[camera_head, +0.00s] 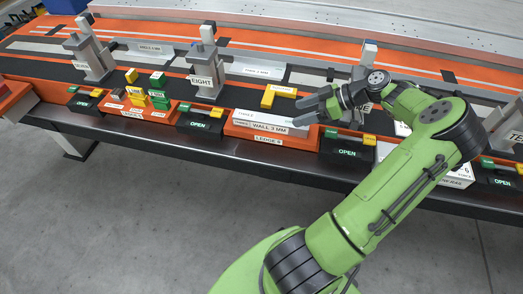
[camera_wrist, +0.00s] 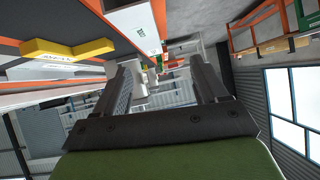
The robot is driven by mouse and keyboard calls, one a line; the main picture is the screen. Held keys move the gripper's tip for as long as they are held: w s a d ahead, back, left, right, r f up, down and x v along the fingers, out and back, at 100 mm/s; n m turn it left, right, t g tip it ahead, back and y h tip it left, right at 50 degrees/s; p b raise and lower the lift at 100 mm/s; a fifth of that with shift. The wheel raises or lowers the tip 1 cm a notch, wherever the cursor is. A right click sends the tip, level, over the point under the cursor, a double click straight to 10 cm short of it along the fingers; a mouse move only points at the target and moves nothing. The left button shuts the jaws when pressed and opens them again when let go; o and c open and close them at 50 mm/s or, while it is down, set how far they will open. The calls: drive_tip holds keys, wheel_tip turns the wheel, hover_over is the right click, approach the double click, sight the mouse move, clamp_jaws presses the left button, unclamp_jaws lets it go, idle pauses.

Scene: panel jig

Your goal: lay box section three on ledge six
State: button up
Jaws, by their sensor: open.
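A long white box section (camera_head: 262,118), its front label reading WALL 3 MM with a smaller word beside it that looks like THREE, lies along an orange ledge (camera_head: 240,132). The ledge's plate seems to read LEDGE 6, though the digit is small. My gripper (camera_head: 303,111) is at the right end of the section, pointing left. In the wrist view my gripper (camera_wrist: 163,78) has its two dark fingers apart with nothing between them. Whether a finger touches the section cannot be told.
A yellow block (camera_head: 268,97) lies behind the section; the wrist view also shows it (camera_wrist: 65,48). Black OPEN clamps (camera_head: 201,125) (camera_head: 346,152) flank the ledge. An upright EIGHT post (camera_head: 207,72) stands behind. Stacked green and yellow blocks (camera_head: 158,88) stand to the left.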

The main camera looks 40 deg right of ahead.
drive_tip(key=w+a+r+m+g+h, duration=0.15)
drive_tip(key=a+g, duration=0.25)
drive_tip(key=a, duration=0.6)
drive_tip(key=w+a+r+g+h, duration=0.1)
drive_tip(key=a+r+g+h, duration=0.2)
drive_tip(key=a, duration=0.7)
drive_tip(key=s+a+r+m+t+h, duration=0.1)
drive_tip(key=s+a+r+m+t, duration=0.1)
drive_tip(key=s+a, duration=0.3)
drive_tip(key=s+a+r+m+t+h, duration=0.2)
drive_tip(key=s+a+r+m, duration=0.2)
drive_tip(key=s, duration=0.6)
drive_tip(key=shift+s+a+r, duration=0.2)
drive_tip(key=shift+a+r, duration=0.35)
drive_tip(key=shift+a, duration=0.05)
